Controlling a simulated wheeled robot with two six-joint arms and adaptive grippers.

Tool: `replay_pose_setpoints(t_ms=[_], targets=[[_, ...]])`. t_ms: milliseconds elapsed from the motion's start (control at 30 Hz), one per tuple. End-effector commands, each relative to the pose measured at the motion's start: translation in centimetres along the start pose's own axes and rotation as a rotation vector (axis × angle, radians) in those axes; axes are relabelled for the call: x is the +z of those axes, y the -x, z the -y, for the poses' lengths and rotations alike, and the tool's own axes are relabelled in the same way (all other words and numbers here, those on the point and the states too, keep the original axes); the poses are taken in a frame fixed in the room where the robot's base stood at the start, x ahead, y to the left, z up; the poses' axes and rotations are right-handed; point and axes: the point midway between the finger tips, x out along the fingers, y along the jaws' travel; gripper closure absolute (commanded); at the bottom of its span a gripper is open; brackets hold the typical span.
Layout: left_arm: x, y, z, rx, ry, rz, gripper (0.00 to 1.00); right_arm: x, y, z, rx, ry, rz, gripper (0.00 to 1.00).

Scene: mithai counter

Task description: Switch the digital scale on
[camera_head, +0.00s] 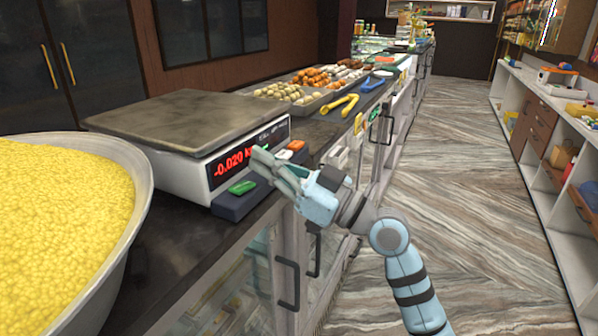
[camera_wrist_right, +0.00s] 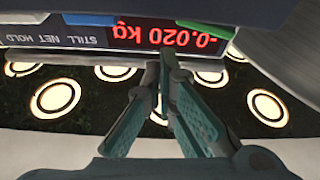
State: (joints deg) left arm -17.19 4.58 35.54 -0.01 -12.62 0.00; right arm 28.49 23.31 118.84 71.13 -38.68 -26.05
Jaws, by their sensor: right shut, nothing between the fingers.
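The digital scale (camera_head: 185,172) stands on the dark counter, with a wide flat metal plate on top. Its red display (camera_head: 228,163) is lit and reads -0.020 kg; the display also shows upside down in the right wrist view (camera_wrist_right: 135,37). A keypad strip in front carries a green button (camera_head: 243,187), a white button (camera_head: 283,155) and an orange button (camera_head: 296,145). My right gripper (camera_head: 262,160) is shut and empty, its fingertips close to the display and keypad; I cannot tell whether they touch. The fingers hide part of the keypad. My left gripper is out of view.
A large metal bowl (camera_head: 146,190) of yellow sweets stands left of the scale. Beyond the scale are trays of sweets (camera_head: 285,93), yellow tongs (camera_head: 340,104) and blue tongs (camera_head: 373,82). The patterned floor aisle (camera_head: 470,200) on the right is clear.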

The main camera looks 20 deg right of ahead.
Motion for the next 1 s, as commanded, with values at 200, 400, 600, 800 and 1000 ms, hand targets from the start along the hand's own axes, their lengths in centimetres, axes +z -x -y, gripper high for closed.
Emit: replay_pose_setpoints(t_ms=[200,400,600,800,1000], targets=[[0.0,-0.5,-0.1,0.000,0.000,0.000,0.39,-1.1,3.4,-0.2,0.003,0.010,0.008,1.00],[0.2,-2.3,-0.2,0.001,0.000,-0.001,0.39,-1.1,7.8,0.3,0.002,0.006,0.011,1.00],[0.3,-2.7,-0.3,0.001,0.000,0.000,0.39,-1.5,9.4,0.4,0.003,0.002,0.004,1.00],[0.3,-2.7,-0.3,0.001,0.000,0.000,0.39,-1.8,9.6,0.5,0.001,-0.001,-0.001,1.00],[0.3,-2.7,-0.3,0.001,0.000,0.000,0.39,-1.8,9.6,0.5,0.001,0.000,-0.001,1.00]])
